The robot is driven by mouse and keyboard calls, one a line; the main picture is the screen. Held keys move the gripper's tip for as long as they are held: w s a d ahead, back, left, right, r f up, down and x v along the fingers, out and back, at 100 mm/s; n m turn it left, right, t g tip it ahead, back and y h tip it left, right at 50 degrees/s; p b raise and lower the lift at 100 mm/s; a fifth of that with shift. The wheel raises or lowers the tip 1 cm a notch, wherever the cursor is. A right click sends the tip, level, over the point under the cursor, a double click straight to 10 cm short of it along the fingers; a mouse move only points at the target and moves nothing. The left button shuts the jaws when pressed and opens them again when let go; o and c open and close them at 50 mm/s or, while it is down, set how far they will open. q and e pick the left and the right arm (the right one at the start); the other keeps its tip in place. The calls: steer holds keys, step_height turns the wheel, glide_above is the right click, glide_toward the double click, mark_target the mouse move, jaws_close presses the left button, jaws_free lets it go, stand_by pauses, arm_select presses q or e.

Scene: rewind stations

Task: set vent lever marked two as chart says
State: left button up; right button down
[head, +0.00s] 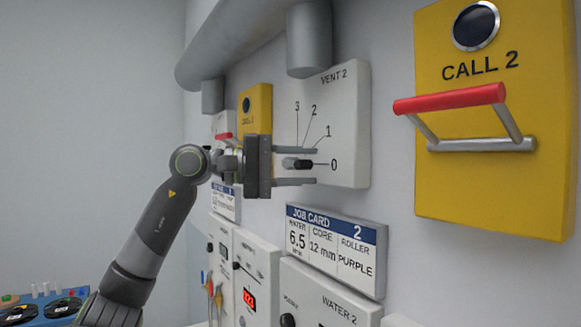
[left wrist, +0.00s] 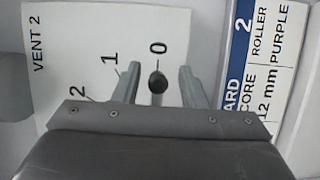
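The white VENT 2 panel (head: 345,110) is on the wall, with marks 0, 1, 2 and 3. Its black-tipped lever (head: 298,163) points at 0. In the left wrist view the lever (left wrist: 158,84) lies between my two fingers, with gaps on both sides. My left gripper (head: 314,166) is open around the lever, one finger above it and one below. The job card 2 (head: 335,250) below reads water 6.5, core 12 mm, roller purple; it shows partly in the left wrist view (left wrist: 262,60). My right gripper is not in view.
A yellow CALL 2 box (head: 480,190) with a red-gripped handle (head: 450,99) sticks out at the right. Grey pipes (head: 310,45) run above the vent panel. A WATER 2 panel (head: 330,300) is below the card. Another station's panels are farther left.

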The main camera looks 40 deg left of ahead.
arm_select(q)
steer(key=shift+s+a+f+b, duration=0.15)
steer(key=shift+s+a+b, duration=0.25)
steer(key=shift+a+b, duration=0.05)
steer(key=b+v, duration=0.7)
steer(key=v, duration=0.9)
steer(key=shift+r, duration=0.25)
steer(key=shift+s+a, duration=0.1)
